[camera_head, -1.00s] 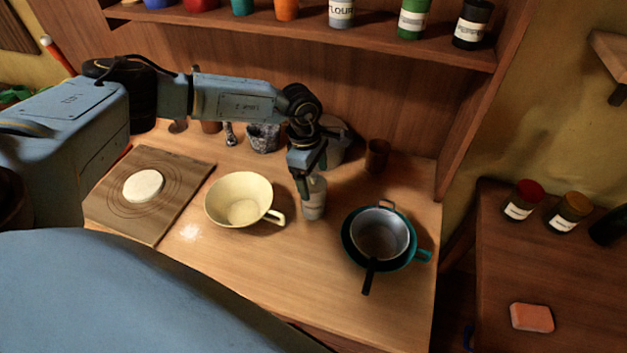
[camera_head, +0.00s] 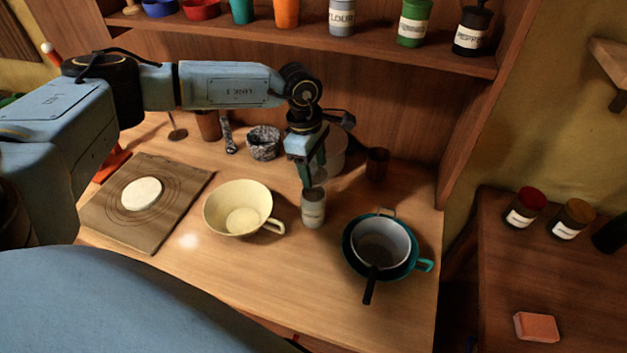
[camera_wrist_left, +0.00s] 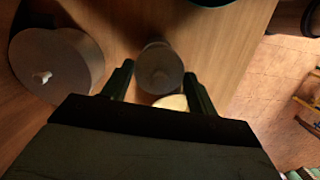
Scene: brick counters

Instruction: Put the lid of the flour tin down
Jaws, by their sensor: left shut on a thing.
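A small grey tin (camera_head: 313,211) with a pale label stands upright on the wooden counter (camera_head: 215,270), between a cream bowl and a teal pan; its label is too small to read. My left gripper (camera_head: 313,183) is just above this tin, pointing down, shut on a small lid that is hard to make out in the head view. In the left wrist view a round grey shape (camera_wrist_left: 160,70) shows between the fingers (camera_wrist_left: 158,88). Another grey tin labelled FLOUR (camera_head: 342,17) stands on the shelf, its top cut off. My right gripper is not in view.
The cream bowl (camera_head: 222,222) is left of the tin, and the teal pan (camera_head: 424,265) with a grey strainer (camera_head: 381,243) is right. A board (camera_head: 150,232) bears white dough (camera_head: 142,194). A brown cup (camera_head: 377,162) stands behind. The front counter is clear.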

